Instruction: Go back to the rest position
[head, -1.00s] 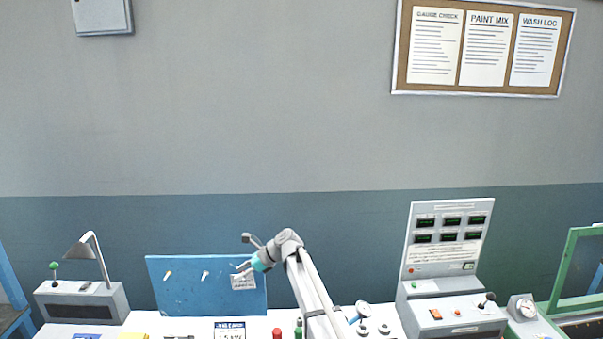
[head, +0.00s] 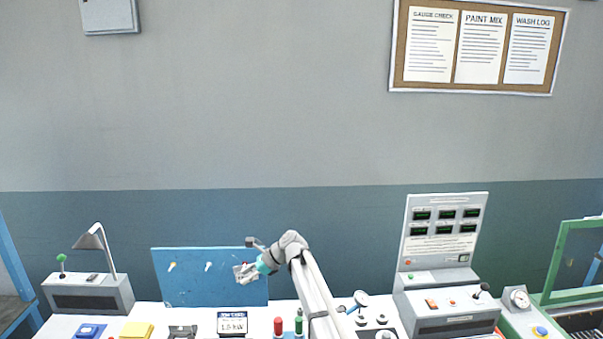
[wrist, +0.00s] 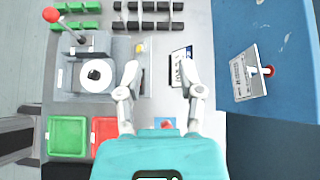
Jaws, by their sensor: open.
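My gripper (head: 246,272) is in front of the blue pegboard (head: 205,290), near its right side. In the wrist view my gripper (wrist: 160,82) has its two fingers spread apart with nothing between them. Beyond the fingers is the bench top, with a white and blue printed card (wrist: 181,66) on it. A grey plate (wrist: 243,74) hangs on a peg of the blue board, to the right of the fingers and apart from them. In the head view my gripper partly covers that plate.
A control console (head: 440,250) stands to the right of my arm, and a desk lamp (head: 92,243) to the left. Red and green cylinders (head: 288,326) stand on the bench near my arm. Green (wrist: 68,136) and red (wrist: 104,130) trays show in the wrist view.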

